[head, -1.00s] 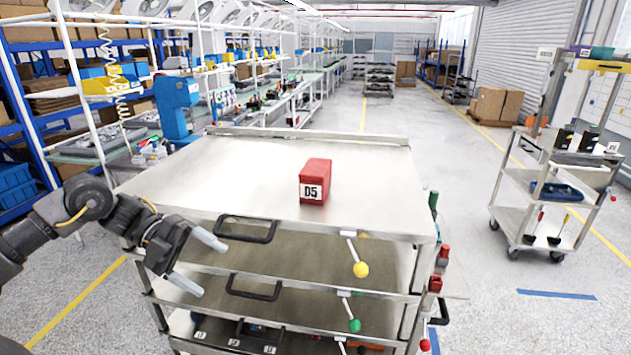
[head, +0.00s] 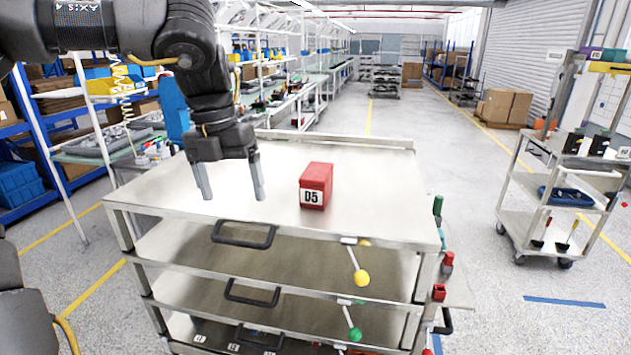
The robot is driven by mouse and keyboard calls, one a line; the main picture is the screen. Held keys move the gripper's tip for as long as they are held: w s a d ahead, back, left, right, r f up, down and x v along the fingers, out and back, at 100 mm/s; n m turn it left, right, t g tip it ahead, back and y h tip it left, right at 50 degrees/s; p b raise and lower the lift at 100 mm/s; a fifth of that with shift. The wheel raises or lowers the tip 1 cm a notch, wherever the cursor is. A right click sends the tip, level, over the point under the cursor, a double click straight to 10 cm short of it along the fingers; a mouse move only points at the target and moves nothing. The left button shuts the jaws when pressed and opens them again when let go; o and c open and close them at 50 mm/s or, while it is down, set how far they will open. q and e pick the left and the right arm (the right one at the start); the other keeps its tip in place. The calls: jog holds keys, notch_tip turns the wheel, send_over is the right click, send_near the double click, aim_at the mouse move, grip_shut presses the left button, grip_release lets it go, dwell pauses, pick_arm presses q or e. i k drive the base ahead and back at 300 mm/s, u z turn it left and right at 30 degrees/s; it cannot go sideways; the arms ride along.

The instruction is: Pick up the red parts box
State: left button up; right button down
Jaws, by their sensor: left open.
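The red parts box (head: 317,177) stands upright on the steel top of the cart (head: 160,197), right of its middle. Its front face carries a white label reading "D5". My left gripper (head: 231,194) points downward over the left part of the cart top. It is to the left of the box and apart from it. Its two pale fingers are spread with nothing between them. My right gripper is not in view.
Black handles (head: 243,235) and levers with coloured knobs, such as a yellow one (head: 361,278), stick out from the cart's front. A second cart (head: 560,190) stands at the right. The cart top around the box is clear.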

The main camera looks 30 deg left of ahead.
aim_at(316, 183)
jog(key=i, duration=0.9)
jog(key=z, duration=0.05)
